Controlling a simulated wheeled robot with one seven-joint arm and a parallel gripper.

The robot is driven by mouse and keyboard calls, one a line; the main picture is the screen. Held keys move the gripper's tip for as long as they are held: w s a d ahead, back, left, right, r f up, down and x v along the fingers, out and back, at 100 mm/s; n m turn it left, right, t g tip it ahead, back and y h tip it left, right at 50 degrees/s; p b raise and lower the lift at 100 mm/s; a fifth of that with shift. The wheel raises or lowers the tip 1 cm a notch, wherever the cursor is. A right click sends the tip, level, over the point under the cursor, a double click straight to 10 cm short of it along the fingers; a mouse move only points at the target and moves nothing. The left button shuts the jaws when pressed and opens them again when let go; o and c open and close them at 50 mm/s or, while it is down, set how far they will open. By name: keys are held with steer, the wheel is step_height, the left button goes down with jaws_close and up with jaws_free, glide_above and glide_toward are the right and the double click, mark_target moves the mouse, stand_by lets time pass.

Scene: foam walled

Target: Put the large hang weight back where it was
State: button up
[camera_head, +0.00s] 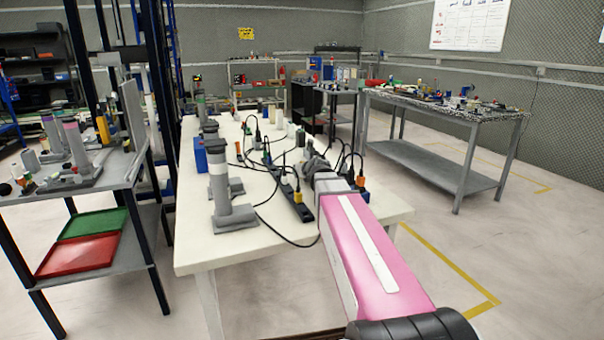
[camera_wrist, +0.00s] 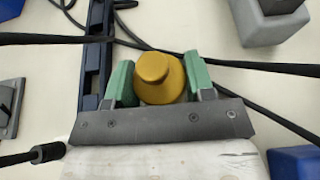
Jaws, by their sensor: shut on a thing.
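In the wrist view, a brass-yellow weight (camera_wrist: 158,78) with a rounded knob sits between the two green finger pads of my gripper (camera_wrist: 158,82). The pads press on it from both sides, so my gripper is shut on it. It is over the white table (camera_head: 225,258), beside a dark power strip (camera_wrist: 93,60). I cannot tell whether the weight touches the table. In the head view, my pink arm reaches over the table's right part, and the weight is hidden there.
Black cables (camera_wrist: 265,68) run close on both sides of my gripper. A grey block (camera_wrist: 268,22) and a blue block (camera_wrist: 294,162) lie to the right in the wrist view. Tall grey cylinders (camera_head: 220,178) stand on the table's left.

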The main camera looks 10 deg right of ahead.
steer(key=shift+f, duration=0.45)
steer(key=o, duration=1.4)
steer(key=shift+f, duration=0.1)
steer(key=shift+c, duration=0.2)
steer(key=v, duration=1.2)
